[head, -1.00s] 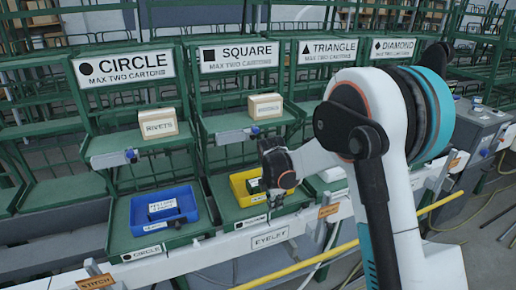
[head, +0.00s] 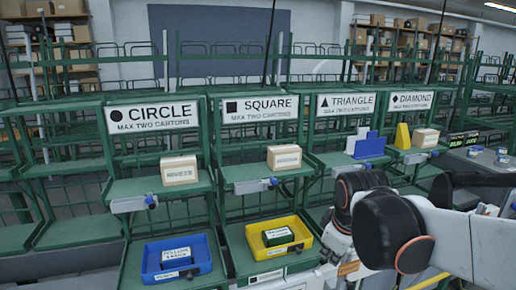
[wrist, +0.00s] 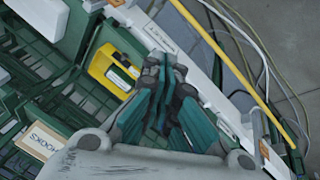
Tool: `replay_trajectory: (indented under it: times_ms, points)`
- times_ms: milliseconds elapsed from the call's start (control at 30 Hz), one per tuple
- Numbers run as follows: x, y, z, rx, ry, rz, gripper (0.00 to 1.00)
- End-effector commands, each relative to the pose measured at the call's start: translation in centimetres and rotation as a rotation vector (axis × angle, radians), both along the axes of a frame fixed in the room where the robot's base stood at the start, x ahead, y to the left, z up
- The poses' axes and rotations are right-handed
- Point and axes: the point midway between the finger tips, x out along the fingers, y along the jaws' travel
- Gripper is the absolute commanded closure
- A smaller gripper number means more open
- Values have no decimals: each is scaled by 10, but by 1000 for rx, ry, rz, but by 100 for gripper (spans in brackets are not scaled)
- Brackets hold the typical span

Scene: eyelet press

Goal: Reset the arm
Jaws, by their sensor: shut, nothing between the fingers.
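My arm reaches in from the right of the head view, with its dark and white joints in front of the triangle bay. My gripper (wrist: 165,62) shows in the wrist view with its dark teal fingers together and nothing between them. It points down over the front rail, beside the yellow bin (wrist: 113,68). In the head view the fingers are hard to make out behind the arm links. The yellow bin (head: 305,240) sits in the square bay with a dark green box (head: 278,237) in it.
A blue bin (head: 205,262) stands in the circle bay. Cartons (head: 179,170) (head: 284,157) (head: 425,138) sit on the upper shelves. A blue and white item (head: 370,147) and a yellow wedge (head: 402,136) stand at the triangle and diamond bays. Cables (wrist: 245,45) run beside the rail.

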Motion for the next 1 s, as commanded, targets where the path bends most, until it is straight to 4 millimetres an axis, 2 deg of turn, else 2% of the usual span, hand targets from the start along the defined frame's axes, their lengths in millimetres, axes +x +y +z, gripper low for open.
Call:
replay_trajectory:
  times_ms: [33,100,400,600,733,900,1000]
  points:
    - [-15,-4,4,25,-17,-53,100]
    - [-32,-7,9,62,-41,-131,100]
    - [-101,-19,12,243,-142,-454,100]
    - [-134,-23,4,351,-193,-622,100]
    - [-144,-25,1,392,-210,-683,100]
    - [-147,-25,-1,409,-217,-706,62]
    - [-147,-25,-1,409,-217,-705,61]
